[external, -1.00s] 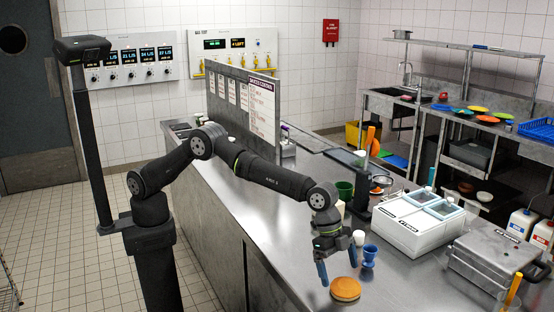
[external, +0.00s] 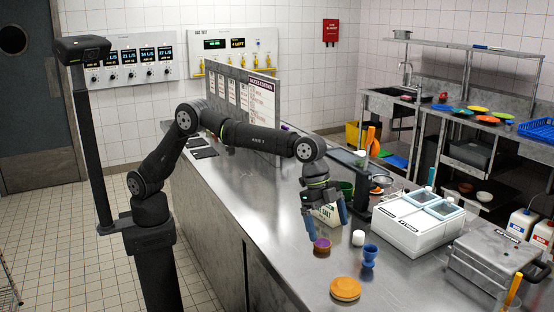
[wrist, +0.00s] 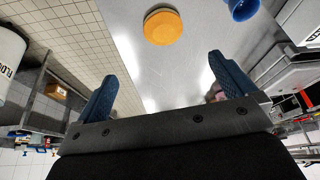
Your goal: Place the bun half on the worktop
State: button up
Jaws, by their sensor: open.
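The bun half (external: 345,289) is a round orange-brown disc lying flat on the steel worktop (external: 305,270), near its front edge. It also shows in the wrist view (wrist: 162,27), top centre, beyond the fingertips. My gripper (external: 328,229) is open and empty, with its blue fingers pointing down. It is above and farther back than the bun half, clear of it. In the wrist view the two fingers (wrist: 162,68) stand wide apart with nothing between them.
A small purple-topped pot (external: 322,246) shows just below my gripper. A blue cup (external: 369,257) and a white pot (external: 358,239) stand to the right. A salt container (external: 329,215) shows behind my fingers. A white two-lidded unit (external: 418,222) is farther right.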

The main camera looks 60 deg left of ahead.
jog(key=w+a+f+n+g+h, duration=0.1)
jog(key=w+a+f+n+h, duration=0.1)
jog(key=n, duration=0.8)
jog(key=w+a+f+n+g+h, duration=0.1)
jog(key=w+a+f+n+h, duration=0.1)
jog(key=n, duration=0.8)
jog(key=w+a+f+n+g+h, duration=0.1)
jog(key=a+f+n+h, duration=0.3)
jog(key=n, duration=0.6)
jog(key=shift+w+a+f+g, duration=0.2)
jog(key=shift+w+a+f, duration=0.05)
jog(key=shift+a+f, duration=0.25)
jog(key=shift+w+a+f+g, duration=0.25)
jog(key=shift+a+f, duration=0.15)
jog(key=shift+f, duration=0.1)
jog(key=shift+w+n+h, duration=0.1)
jog(key=shift+n+h, duration=0.2)
jog(key=shift+n, duration=0.4)
send_near(342, 279)
jog(key=x, duration=0.4)
jog(key=shift+w+d+f, duration=0.1)
jog(key=shift+d+f, duration=0.05)
jog(key=shift+d, duration=0.15)
jog(key=shift+f+x, duration=0.1)
jog(key=shift+x, duration=1.2)
jog(key=shift+f+x, duration=0.15)
jog(key=shift+x, duration=1.15)
jog(key=shift+a, duration=0.1)
jog(key=c, duration=1.1)
jog(key=shift+o, duration=0.2)
